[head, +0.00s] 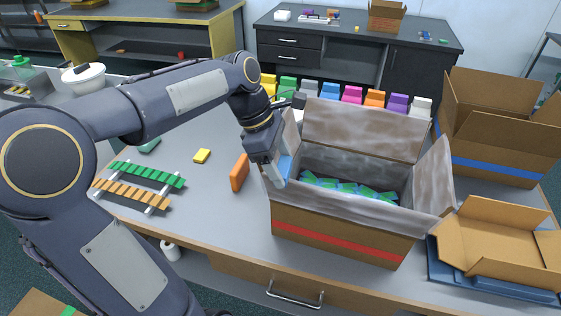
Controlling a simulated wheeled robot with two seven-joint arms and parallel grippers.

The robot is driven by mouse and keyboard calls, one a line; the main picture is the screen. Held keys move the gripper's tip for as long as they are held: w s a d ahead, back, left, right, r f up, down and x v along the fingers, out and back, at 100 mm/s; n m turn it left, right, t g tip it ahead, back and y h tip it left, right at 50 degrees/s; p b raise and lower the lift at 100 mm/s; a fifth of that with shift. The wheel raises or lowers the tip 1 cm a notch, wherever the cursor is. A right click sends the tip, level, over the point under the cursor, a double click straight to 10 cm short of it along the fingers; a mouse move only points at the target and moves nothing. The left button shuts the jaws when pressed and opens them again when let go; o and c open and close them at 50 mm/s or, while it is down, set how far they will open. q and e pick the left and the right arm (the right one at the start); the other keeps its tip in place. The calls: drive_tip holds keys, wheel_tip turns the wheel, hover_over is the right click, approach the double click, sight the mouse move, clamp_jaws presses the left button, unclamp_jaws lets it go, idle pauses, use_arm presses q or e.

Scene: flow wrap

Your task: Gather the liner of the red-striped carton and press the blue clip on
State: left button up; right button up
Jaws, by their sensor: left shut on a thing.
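The red-striped carton (340,242) stands open on the table right of centre. Its cloudy grey liner (362,132) is spread open and stands up around the rim. Blue-green packs (345,188) lie inside. My left gripper (277,175) points down at the carton's left rim, shut on a light-blue piece (287,165) that looks like the blue clip. The fingers hide part of it. I cannot tell if it touches the liner. My right gripper is not in view.
A blue-striped carton (495,165) stands open at right, behind a low open box (500,240) on a blue tray (440,270). An orange block (239,172) stands left of the carton. Green and orange slatted racks (130,193) lie at left. Coloured blocks (352,95) line the back.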

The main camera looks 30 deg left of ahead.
use_arm(q)
drive_tip(key=shift+f+b, duration=0.3)
drive_tip(key=shift+f, duration=0.3)
idle(0.4)
idle(0.3)
wheel_tip(320, 180, up, 5)
drive_tip(key=p, duration=0.5)
drive_tip(key=shift+r, duration=0.15)
